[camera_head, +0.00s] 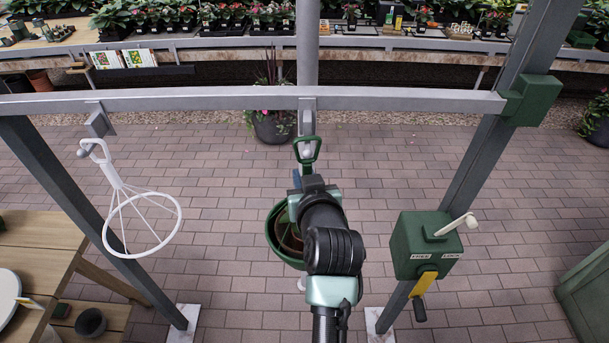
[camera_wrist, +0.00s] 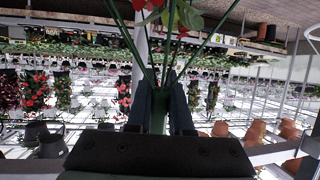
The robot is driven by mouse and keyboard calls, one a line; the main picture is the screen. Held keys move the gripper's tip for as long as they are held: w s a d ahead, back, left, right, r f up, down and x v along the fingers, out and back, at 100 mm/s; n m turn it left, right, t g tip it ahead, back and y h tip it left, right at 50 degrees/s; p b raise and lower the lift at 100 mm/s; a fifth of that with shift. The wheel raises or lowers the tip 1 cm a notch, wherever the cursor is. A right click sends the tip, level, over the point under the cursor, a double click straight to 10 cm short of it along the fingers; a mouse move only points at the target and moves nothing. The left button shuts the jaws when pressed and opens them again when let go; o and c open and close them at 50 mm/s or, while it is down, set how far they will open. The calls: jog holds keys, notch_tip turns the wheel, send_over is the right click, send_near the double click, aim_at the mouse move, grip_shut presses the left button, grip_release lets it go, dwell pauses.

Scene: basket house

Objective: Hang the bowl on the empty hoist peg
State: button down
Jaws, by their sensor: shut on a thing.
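The green hanging bowl (camera_head: 271,236) hangs below my gripper, largely hidden by my arm in the head view. Its green loop (camera_head: 317,147) stands upright above the gripper and appears around the round end of the middle peg (camera_head: 307,151); whether it bears on the peg I cannot tell. My gripper (camera_head: 313,184) is shut on the bowl's green stem (camera_wrist: 158,112), which shows between the fingers in the wrist view. Green straps and a red flower (camera_wrist: 183,28) show beyond the fingers. The left peg (camera_head: 84,152) carries a white wire hoop hanger (camera_head: 113,185).
A grey beam (camera_head: 220,101) spans two slanted posts. A green winch box (camera_head: 413,245) with a pale lever and yellow handle sits on the right post. A wooden table (camera_head: 35,235) stands at left. A potted plant (camera_head: 272,128) stands on the paving behind.

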jog(key=c, duration=0.8)
grip_release()
jog(key=shift+r, duration=0.1)
jog(key=shift+o, duration=0.3)
jog(key=b+v, duration=0.4)
jog(key=v, duration=0.9)
notch_tip(320, 180, up, 21)
jog(key=t+h+b, duration=0.1)
jog(key=t+b, duration=0.1)
jog(key=t, duration=0.6)
jog(key=s+a+r+m+t+h+b, duration=0.1)
jog(key=s+r+t, duration=0.5)
jog(key=r, duration=0.7)
jog(key=shift+s+a+r+m+b, duration=0.3)
jog(key=shift+s+m, duration=0.2)
jog(key=shift+s, duration=0.6)
